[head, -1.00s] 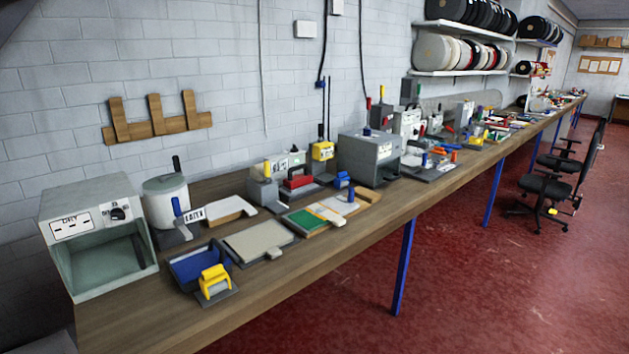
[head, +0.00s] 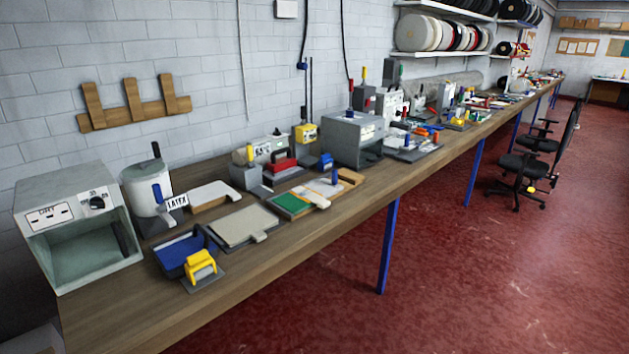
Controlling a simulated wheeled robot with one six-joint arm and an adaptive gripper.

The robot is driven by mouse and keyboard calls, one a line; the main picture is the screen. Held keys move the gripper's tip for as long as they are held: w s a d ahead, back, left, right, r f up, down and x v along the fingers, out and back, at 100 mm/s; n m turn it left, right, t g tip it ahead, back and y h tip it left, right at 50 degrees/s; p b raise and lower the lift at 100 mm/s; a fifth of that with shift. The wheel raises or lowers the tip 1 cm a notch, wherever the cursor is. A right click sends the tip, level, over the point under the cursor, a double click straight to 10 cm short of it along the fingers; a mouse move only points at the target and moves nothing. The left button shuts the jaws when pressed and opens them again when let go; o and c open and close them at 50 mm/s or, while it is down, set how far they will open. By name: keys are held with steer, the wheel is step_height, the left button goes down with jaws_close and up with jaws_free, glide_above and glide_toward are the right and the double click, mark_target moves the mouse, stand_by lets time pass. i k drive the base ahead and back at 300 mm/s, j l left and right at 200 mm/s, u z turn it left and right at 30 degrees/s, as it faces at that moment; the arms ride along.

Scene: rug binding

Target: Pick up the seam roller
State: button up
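I cannot tell for sure which thing is the seam roller. A small yellow frame-shaped tool (head: 201,267) stands on a grey plate near the bench's front edge, beside a blue tray (head: 175,254). An upright blue handle (head: 334,175) rises from the white strip beside a green pad (head: 290,204), further along. More small coloured tools lie further down the bench, too small to tell apart. My gripper is not in view.
The long wooden bench (head: 130,318) runs along the wall. A grey open-fronted box (head: 38,241) and a white latex pot (head: 146,188) stand at its near end. Black chairs (head: 518,180) stand on the red floor, which is otherwise clear in front of the bench.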

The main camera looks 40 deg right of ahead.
mark_target(325, 162)
steer(key=i+l+z, duration=0.1)
steer(key=l+z, duration=0.25)
steer(key=i+l+z, duration=0.15)
steer(key=z, duration=0.2)
steer(key=i+l+z, duration=0.2)
steer(key=l+z, duration=0.15)
